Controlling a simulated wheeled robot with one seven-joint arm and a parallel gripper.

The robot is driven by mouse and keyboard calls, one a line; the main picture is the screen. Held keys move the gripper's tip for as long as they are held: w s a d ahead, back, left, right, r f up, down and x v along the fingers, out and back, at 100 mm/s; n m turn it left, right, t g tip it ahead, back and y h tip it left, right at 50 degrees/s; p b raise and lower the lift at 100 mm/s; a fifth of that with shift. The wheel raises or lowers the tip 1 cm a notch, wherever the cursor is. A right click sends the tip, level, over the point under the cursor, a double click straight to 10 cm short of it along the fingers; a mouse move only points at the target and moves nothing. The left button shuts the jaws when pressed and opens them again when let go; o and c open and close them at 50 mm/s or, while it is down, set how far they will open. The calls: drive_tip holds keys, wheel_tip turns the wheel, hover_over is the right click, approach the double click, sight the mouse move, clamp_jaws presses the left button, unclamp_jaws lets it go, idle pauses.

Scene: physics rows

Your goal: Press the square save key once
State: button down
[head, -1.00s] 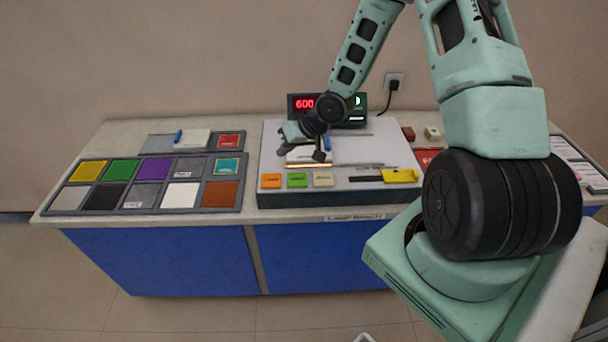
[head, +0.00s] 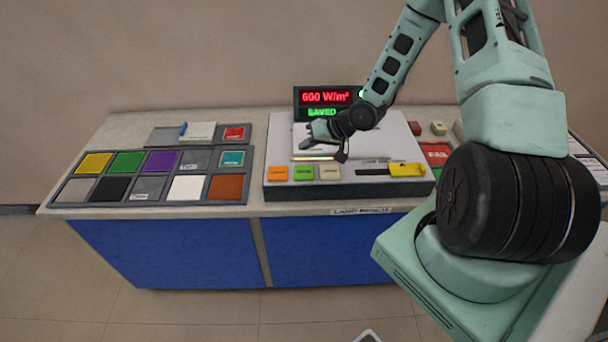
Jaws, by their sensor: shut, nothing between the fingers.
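Three small square keys sit in a row at the front left of the grey console: an orange key (head: 277,173), a green key (head: 303,173) and a beige key (head: 330,172). Their labels are too small to read, so I cannot tell which is the save key. My gripper (head: 308,146) is shut and empty over the console's pale top, behind the keys and apart from them. The display (head: 326,97) at the back reads "600 W/m²" in red, with "SAVED" in green below. My arm covers its right end.
The grey console (head: 278,191) stands on the blue-fronted bench. A yellow slider knob (head: 407,170) is to the right of the keys. A tray of colour tiles (head: 215,172) lies left. A red block (head: 436,153) and small blocks lie right.

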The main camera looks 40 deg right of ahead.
drive_tip(key=b, duration=0.5)
hover_over(307, 173)
wheel_tip(307, 173, down, 5)
drive_tip(key=shift+f, duration=0.15)
drive_tip(key=shift+f+b, duration=0.35)
drive_tip(key=shift+f, duration=0.65)
idle(0.7)
drive_tip(key=shift+f, duration=0.4)
drive_tip(key=shift+f+b, duration=0.35)
drive_tip(key=shift+f, duration=0.1)
idle(0.6)
drive_tip(key=shift+r, duration=0.15)
drive_tip(key=shift+r+p, duration=0.75)
drive_tip(key=shift+p, duration=0.15)
